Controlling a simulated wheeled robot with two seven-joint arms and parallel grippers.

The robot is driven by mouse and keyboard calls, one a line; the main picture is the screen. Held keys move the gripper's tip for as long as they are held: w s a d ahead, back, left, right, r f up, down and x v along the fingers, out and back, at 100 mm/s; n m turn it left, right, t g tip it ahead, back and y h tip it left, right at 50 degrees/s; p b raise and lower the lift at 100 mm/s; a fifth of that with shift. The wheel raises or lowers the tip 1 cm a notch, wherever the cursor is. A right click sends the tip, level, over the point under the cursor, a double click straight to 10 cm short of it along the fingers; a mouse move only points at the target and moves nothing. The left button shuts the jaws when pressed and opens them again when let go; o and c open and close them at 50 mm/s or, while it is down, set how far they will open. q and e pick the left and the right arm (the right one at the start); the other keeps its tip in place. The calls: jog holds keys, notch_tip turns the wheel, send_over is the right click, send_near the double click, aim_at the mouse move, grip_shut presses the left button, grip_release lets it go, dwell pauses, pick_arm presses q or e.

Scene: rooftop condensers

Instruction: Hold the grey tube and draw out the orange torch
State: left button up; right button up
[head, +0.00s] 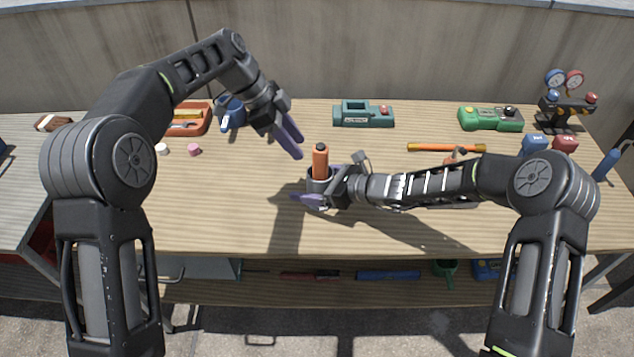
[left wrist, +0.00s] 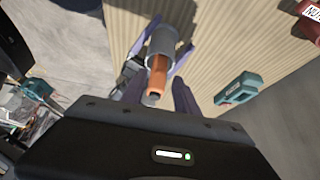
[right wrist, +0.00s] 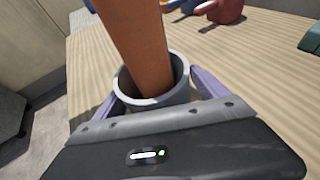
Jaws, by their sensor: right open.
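The grey tube (head: 319,186) stands upright near the middle of the bench, with the orange torch (head: 320,163) in it and its upper part sticking out. My right gripper (head: 312,192) is open, its fingers on either side of the tube. The right wrist view shows the tube's rim (right wrist: 155,104) between these fingers and the torch (right wrist: 138,45) leaning inside. My left gripper (head: 292,140) is open and empty, above and left of the torch. In the left wrist view the torch (left wrist: 158,76) points toward the gap between its fingers. The torch's lower part is hidden.
Behind stand a green-grey device (head: 363,115), a green box (head: 490,118) and a gauge stand (head: 566,105). An orange rod (head: 446,147) lies to the right. An orange tray (head: 188,118) is at back left, with a pink piece (head: 194,150) nearby. The front left of the bench is clear.

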jog(key=c, duration=1.5)
pick_arm(q)
jog(key=shift+o, duration=0.4)
pick_arm(e)
jog(key=shift+c, duration=0.2)
pick_arm(q)
jog(key=shift+o, duration=0.8)
jog(key=shift+d+r, duration=0.1)
jog(key=shift+r, duration=0.15)
jog(key=shift+o, duration=1.2)
jog(key=s+d+r+m, duration=0.2)
jog(key=s+d+r, duration=0.1)
jog(key=d, duration=0.1)
jog(key=shift+r+m, duration=0.3)
jog(key=shift+r, duration=0.05)
jog(key=r+m+t+y, duration=0.1)
jog(key=m, duration=0.4)
jog(key=s+r+m+t+y, duration=0.1)
jog(key=m+t+y, duration=0.1)
jog(key=m, duration=0.4)
jog(key=d+r+m+t+y, duration=0.1)
jog(key=m+y, duration=0.1)
jog(key=m, duration=0.3)
jog(key=shift+s+r+m+t, duration=0.25)
jog(key=shift+m+t, duration=0.05)
